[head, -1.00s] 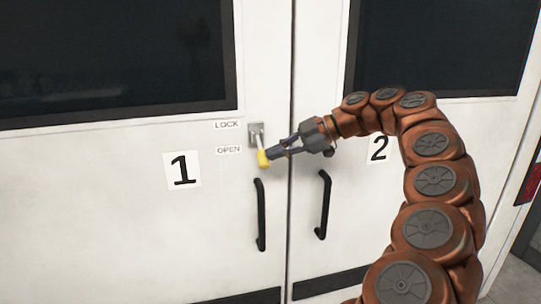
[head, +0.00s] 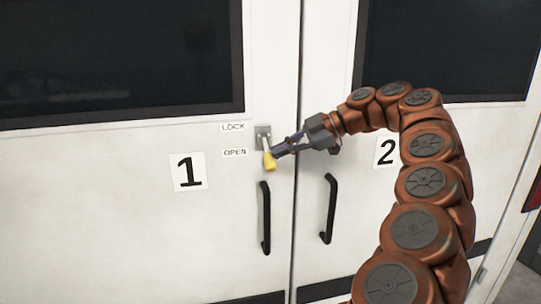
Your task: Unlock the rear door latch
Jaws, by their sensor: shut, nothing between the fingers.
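The latch (head: 264,141) is a grey plate with a lever on door 1, close to the gap between the doors. Its lever ends in a yellow handle (head: 270,161) that points down, level with or a little below the OPEN label (head: 235,153). The LOCK label (head: 233,127) is above. My gripper (head: 278,152) comes in from the right, and its fingertips are at the yellow handle's right side. The fingers look closed together, with the handle beside them and not between them. Whether they touch it is hard to tell.
Door 1 (head: 120,220) and door 2 (head: 345,245) are white, with dark windows above. Black pull handles hang below the latch, one on door 1 (head: 265,218) and one on door 2 (head: 329,208). Both doors look closed.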

